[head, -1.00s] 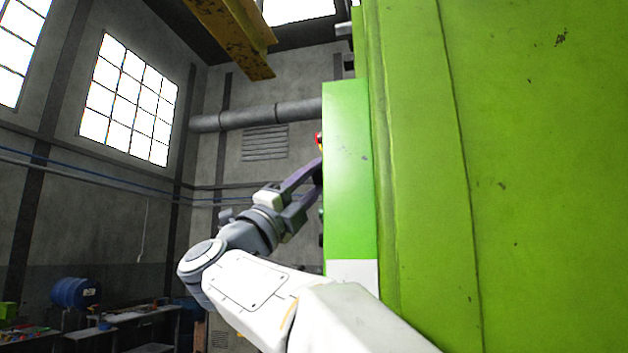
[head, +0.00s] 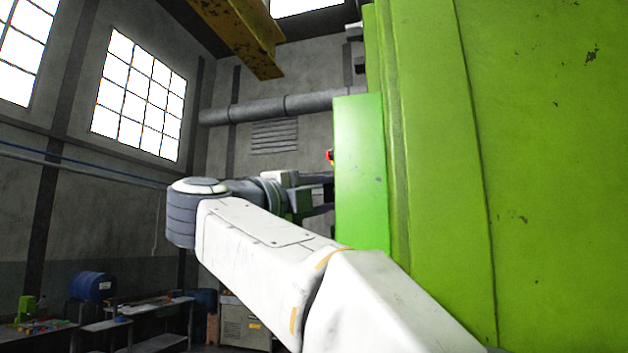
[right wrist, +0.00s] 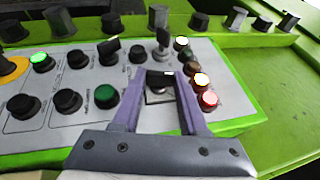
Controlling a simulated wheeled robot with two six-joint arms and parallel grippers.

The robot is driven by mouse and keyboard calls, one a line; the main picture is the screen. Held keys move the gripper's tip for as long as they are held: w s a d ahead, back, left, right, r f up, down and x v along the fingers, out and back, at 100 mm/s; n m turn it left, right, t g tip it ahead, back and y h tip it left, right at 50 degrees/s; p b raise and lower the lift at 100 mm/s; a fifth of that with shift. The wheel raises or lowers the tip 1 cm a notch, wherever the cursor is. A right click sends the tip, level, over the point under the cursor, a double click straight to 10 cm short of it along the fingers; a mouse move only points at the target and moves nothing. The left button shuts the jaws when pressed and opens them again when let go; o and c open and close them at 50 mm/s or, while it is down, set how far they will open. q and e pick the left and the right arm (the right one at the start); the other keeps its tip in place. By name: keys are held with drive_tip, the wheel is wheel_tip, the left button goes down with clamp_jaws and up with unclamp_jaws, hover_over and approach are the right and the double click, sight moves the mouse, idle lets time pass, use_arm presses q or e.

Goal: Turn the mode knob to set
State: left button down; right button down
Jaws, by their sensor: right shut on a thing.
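In the right wrist view a dark selector knob (right wrist: 160,80) on a light square plate sits on the grey control panel. My right gripper (right wrist: 161,84) is shut on this knob, one purple finger on each side. Its pointer direction and labels are too small or covered to read. In the head view my right gripper (head: 318,192) reaches the far side of the green control box (head: 361,175), whose panel face is turned away. My left gripper is in neither view.
Close around the fingers are a green button (right wrist: 106,96), a black lever switch (right wrist: 110,47), a grey lever switch (right wrist: 163,43) and a column of lamps, some lit, such as a red one (right wrist: 208,100). A large green press body (head: 540,170) fills the head view's right side.

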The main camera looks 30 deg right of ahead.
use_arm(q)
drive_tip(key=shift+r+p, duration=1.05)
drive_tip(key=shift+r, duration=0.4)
use_arm(e)
drive_tip(key=shift+r+n+g+y, duration=0.15)
drive_tip(key=shift+n+g+y, duration=0.15)
drive_tip(key=shift+n+y, duration=0.5)
drive_tip(key=shift+y, duration=0.3)
drive_tip(key=shift+c, duration=2.2)
unclamp_jaws()
drive_tip(key=shift+a, duration=0.1)
use_arm(q)
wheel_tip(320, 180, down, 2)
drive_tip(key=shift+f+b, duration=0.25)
drive_tip(key=shift+b, duration=1)
use_arm(e)
drive_tip(key=v, duration=1)
